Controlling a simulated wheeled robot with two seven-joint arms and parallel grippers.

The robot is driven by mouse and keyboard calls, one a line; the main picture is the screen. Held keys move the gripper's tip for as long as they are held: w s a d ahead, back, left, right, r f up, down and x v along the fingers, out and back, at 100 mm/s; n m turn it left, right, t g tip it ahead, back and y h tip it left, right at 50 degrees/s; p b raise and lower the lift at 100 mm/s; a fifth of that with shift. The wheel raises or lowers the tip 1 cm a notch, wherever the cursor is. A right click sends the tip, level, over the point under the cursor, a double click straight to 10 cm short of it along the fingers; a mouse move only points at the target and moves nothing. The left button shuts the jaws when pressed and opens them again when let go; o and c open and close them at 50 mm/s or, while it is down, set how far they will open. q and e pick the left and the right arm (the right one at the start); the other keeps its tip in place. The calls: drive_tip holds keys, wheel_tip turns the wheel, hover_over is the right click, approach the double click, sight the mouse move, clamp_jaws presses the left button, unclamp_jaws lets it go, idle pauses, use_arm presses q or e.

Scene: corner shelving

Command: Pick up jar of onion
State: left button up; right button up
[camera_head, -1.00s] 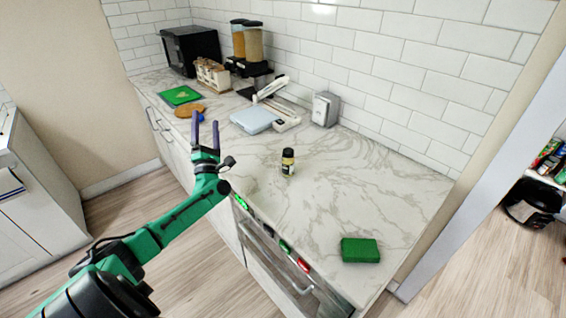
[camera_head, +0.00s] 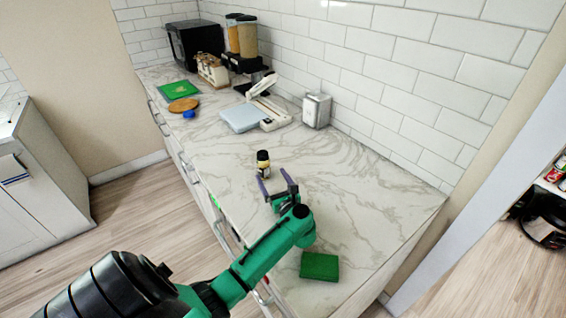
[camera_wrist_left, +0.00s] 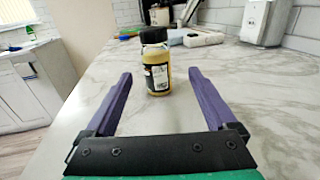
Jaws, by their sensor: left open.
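The jar of onion (camera_head: 263,163) is a small jar with a black lid, a dark label and yellowish contents. It stands upright on the marble counter. My left gripper (camera_head: 275,182) is open and empty, low over the counter just on the near side of the jar. In the left wrist view the jar (camera_wrist_left: 156,66) stands beyond the purple fingertips (camera_wrist_left: 160,77), roughly midway between their lines. It appears apart from both fingers. My right gripper is not in view.
A green sponge-like block (camera_head: 319,266) lies near the counter's front right. A pale blue scale-like box (camera_head: 240,118), a napkin dispenser (camera_head: 317,110), a green board (camera_head: 178,89) and a round wooden board (camera_head: 183,105) sit farther back. The marble around the jar is clear.

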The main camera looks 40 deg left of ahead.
sight(266, 168)
use_arm(q)
drive_tip(key=shift+w+a, duration=0.1)
drive_tip(key=a, duration=0.1)
drive_tip(key=a+p, duration=0.1)
drive_tip(key=w+a+r+p, duration=0.1)
drive_tip(key=shift+a, duration=0.25)
drive_tip(key=x, duration=0.3)
drive_tip(key=shift+f, duration=0.3)
drive_tip(key=shift+w+a, duration=0.25)
drive_tip(key=shift+f, duration=0.1)
clamp_jaws()
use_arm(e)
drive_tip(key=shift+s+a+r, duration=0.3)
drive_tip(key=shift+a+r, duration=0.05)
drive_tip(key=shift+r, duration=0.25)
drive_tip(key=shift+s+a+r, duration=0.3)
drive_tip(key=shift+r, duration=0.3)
